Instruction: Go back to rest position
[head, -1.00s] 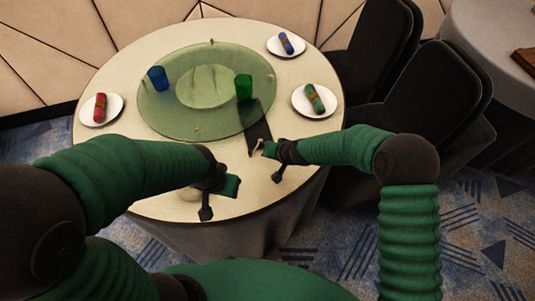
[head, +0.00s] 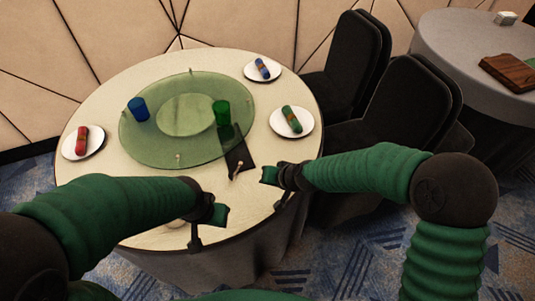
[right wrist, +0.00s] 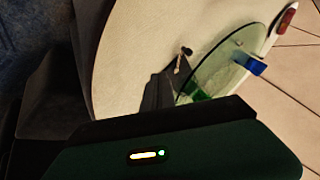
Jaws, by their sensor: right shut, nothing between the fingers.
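My left gripper (head: 221,215) is over the front edge of the round table (head: 90,185); the picture does not show whether its jaws are open. My right gripper (head: 268,175) is shut and empty above the right front part of the table. It is apart from a dark flat item with a small light handle-like piece (head: 238,168), which lies at the edge of the glass turntable (head: 150,150). In the right wrist view the light piece (right wrist: 178,65) also shows; a dark green body fills the bottom of that view and the fingertips cannot be made out.
A blue cup (head: 138,109) and a green cup (head: 221,112) stand on the turntable. White plates with a red roll (head: 82,140), a blue roll (head: 262,68) and a green roll (head: 292,119) lie around it. Black chairs (head: 400,100) stand at the right, beside another table (head: 450,70).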

